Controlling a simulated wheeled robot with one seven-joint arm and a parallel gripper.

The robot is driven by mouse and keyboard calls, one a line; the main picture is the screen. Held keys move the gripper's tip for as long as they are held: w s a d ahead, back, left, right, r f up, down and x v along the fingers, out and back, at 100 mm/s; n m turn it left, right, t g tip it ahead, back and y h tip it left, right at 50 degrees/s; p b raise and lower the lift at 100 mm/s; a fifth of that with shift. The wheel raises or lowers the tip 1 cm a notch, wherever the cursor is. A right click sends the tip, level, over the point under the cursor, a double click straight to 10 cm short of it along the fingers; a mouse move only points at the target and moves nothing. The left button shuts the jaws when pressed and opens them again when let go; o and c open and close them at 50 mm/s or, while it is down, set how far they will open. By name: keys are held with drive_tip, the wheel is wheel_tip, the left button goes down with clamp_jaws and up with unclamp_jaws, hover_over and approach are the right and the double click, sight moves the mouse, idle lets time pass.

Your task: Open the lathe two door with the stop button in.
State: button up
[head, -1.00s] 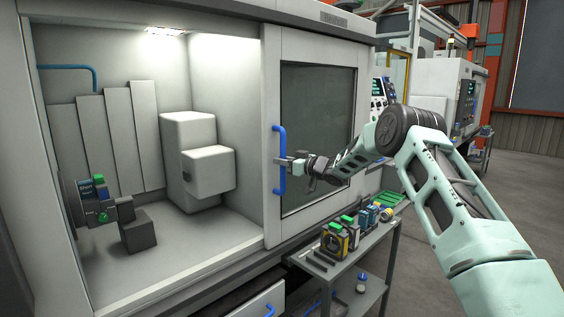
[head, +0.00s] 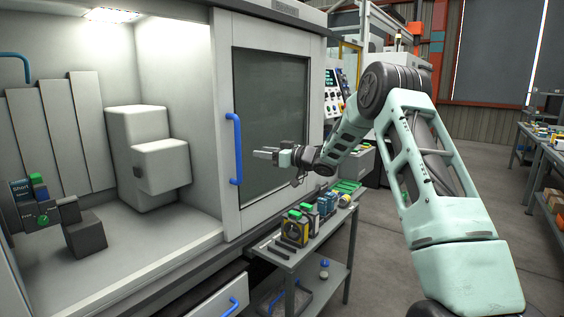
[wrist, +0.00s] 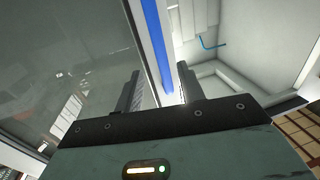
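The machine's sliding door (head: 272,120), grey with a dark window, stands to the right, and the machine's left part is open to its lit interior (head: 180,60). A blue bar handle (head: 235,150) is upright on the door's left edge. My gripper (head: 258,153) is just right of the handle, in front of the window, apart from it. In the wrist view the fingers (wrist: 160,85) are spread and empty, with the blue handle (wrist: 156,45) beyond them. A control panel (head: 335,92) is right of the door; I cannot make out its stop button or a machine number.
A grey cart (head: 285,255) with several small boxes and tools stands below the door, close under my arm. A drawer with a blue handle (head: 231,306) is at the lower front. Shelving (head: 540,140) stands far right. The floor (head: 400,270) between is clear.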

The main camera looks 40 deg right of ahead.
drive_tip(key=b+v, duration=0.1)
drive_tip(key=v, duration=0.5)
drive_tip(key=shift+s, duration=0.25)
drive_tip(key=shift+d, duration=0.1)
drive_tip(key=w+a+m+g+h, duration=0.1)
drive_tip(key=w+a+h, duration=0.15)
drive_tip(key=a, duration=1.05)
drive_tip(key=s+a+f+g+h, duration=0.1)
drive_tip(key=s+a+f+g, duration=0.15)
drive_tip(key=a, duration=0.55)
drive_tip(key=s+a+f+g+h, duration=0.15)
drive_tip(key=s+a, duration=0.25)
drive_tip(key=a, duration=0.4)
drive_tip(key=s+a+f+g, duration=0.3)
drive_tip(key=s+a, duration=0.4)
drive_tip(key=s, duration=0.2)
drive_tip(key=s+a+f+n+g, duration=0.1)
drive_tip(key=s+g, duration=0.1)
drive_tip(key=s, duration=0.8)
drive_tip(key=s+a+f+n+g+h, duration=0.1)
drive_tip(key=s+a+f+g, duration=0.1)
drive_tip(key=s, duration=0.8)
drive_tip(key=s+a+f+n+g+h, duration=0.1)
drive_tip(key=s+g, duration=0.3)
drive_tip(key=s, duration=0.6)
drive_tip(key=shift+s+a+f+n, duration=0.4)
drive_tip(key=shift+a+f, duration=0.1)
drive_tip(key=shift+f, duration=0.05)
